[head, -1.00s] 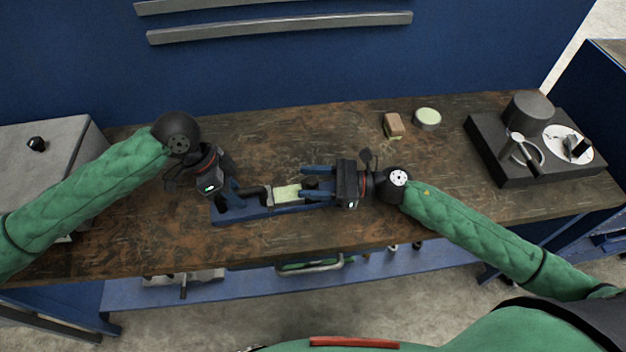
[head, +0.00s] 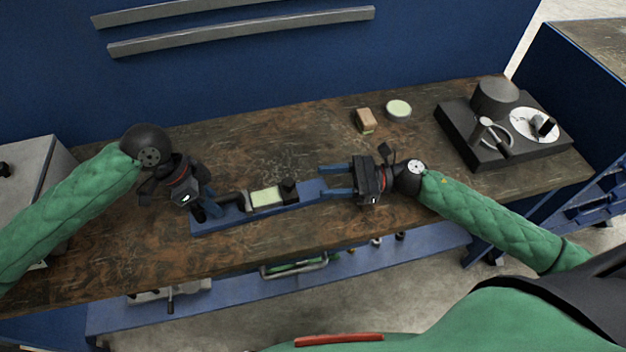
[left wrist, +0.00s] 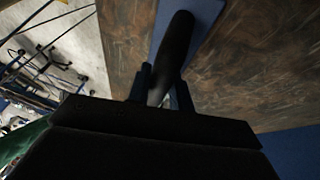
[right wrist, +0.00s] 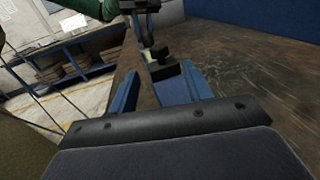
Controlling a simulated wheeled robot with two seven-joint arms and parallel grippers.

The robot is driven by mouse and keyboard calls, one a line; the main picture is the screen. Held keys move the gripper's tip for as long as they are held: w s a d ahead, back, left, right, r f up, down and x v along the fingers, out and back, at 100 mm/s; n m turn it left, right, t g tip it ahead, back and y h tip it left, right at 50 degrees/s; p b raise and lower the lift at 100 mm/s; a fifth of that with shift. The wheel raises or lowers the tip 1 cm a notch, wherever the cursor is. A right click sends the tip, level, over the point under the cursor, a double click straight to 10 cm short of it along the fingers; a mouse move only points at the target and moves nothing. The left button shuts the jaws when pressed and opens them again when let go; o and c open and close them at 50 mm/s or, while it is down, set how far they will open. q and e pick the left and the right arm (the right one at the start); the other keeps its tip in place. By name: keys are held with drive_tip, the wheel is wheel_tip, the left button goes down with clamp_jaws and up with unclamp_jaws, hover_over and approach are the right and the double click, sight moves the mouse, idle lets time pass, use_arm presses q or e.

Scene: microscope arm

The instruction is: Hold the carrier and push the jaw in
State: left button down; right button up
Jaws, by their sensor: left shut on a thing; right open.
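The carrier is a long blue base (head: 245,214) lying on the bench, with a dark rounded bar at its left end. The bar shows in the left wrist view (left wrist: 174,50) between the fingers. My left gripper (head: 207,207) is shut on this bar. A pale green plate (head: 266,198) sits mid-base. Right of it stands a black block (head: 288,187), apparently the jaw, close to the plate; any gap is too small to tell. My right gripper (head: 323,181) is open and empty at the base's right end, fingers pointing at the block, apart from it. The right wrist view also shows the block (right wrist: 162,71) beyond the fingertips.
The wooden bench (head: 270,155) is clear behind the carrier. A tan block (head: 365,121) and a round pale-topped tin (head: 398,110) stand farther back. A black plate with instruments (head: 455,130) is at the right. The bench's front edge runs a little in front of the carrier.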

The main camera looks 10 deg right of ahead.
drive_tip(key=shift+s+d, duration=0.2)
drive_tip(key=shift+d, duration=0.9)
use_arm(q)
drive_tip(key=shift+r, duration=0.1)
drive_tip(key=c, duration=1.2)
unclamp_jaws()
drive_tip(key=shift+o, duration=0.2)
